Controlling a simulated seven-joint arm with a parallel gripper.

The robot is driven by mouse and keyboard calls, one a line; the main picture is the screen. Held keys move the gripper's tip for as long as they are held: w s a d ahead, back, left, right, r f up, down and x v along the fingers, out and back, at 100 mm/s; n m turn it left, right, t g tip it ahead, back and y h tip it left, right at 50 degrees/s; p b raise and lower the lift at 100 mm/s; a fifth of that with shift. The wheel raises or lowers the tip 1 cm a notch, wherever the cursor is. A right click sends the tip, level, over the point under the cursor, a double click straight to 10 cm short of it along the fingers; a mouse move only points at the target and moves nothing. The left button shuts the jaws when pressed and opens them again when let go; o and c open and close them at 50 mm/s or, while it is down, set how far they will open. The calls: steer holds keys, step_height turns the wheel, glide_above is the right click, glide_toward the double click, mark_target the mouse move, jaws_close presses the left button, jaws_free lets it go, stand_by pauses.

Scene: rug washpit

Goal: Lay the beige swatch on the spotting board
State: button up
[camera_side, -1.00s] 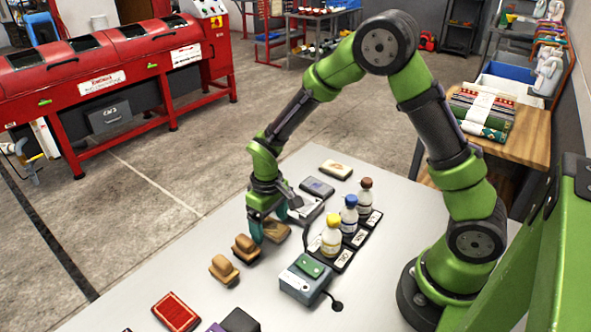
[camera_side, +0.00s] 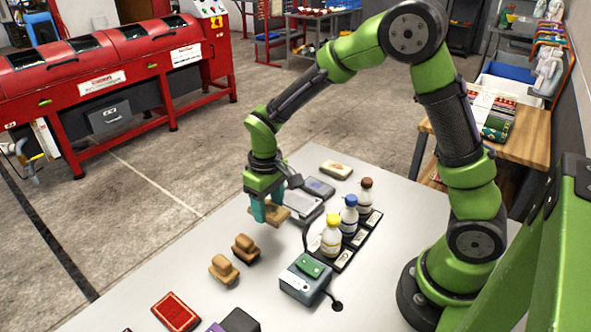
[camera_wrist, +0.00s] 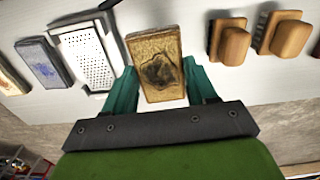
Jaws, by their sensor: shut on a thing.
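The beige swatch, a tan padded block with a dark stain, is held between the teal fingers of my gripper (camera_side: 266,217). The swatch (camera_side: 283,216) is off the table in the side view. In the wrist view the swatch (camera_wrist: 155,55) stands between the fingertips of my gripper (camera_wrist: 160,82), stained face to the camera. The spotting board, a pale metal plate with a perforated panel (camera_wrist: 90,58), lies just left of the swatch in the wrist view. In the side view the spotting board (camera_side: 306,206) is partly hidden behind my gripper and the swatch.
A blue-grey swatch (camera_side: 319,187) and a cream stained swatch (camera_side: 336,169) lie beyond the board. Bottles (camera_side: 332,236) stand in a dark tray on the right. Two wooden-backed brushes (camera_side: 224,269) and a grey box (camera_side: 305,279) are nearer. The table between is clear.

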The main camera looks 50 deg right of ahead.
steer(key=r, duration=0.2)
steer(key=d+r, duration=0.1)
steer(key=r, duration=0.1)
steer(key=shift+r, duration=0.1)
steer(key=m, duration=0.1)
glide_above(296, 201)
steer(key=shift+n, duration=0.3)
steer(key=shift+f, duration=2.9)
steer(key=shift+f, duration=0.45)
steer(key=o, duration=1.1)
steer(key=shift+o, duration=0.5)
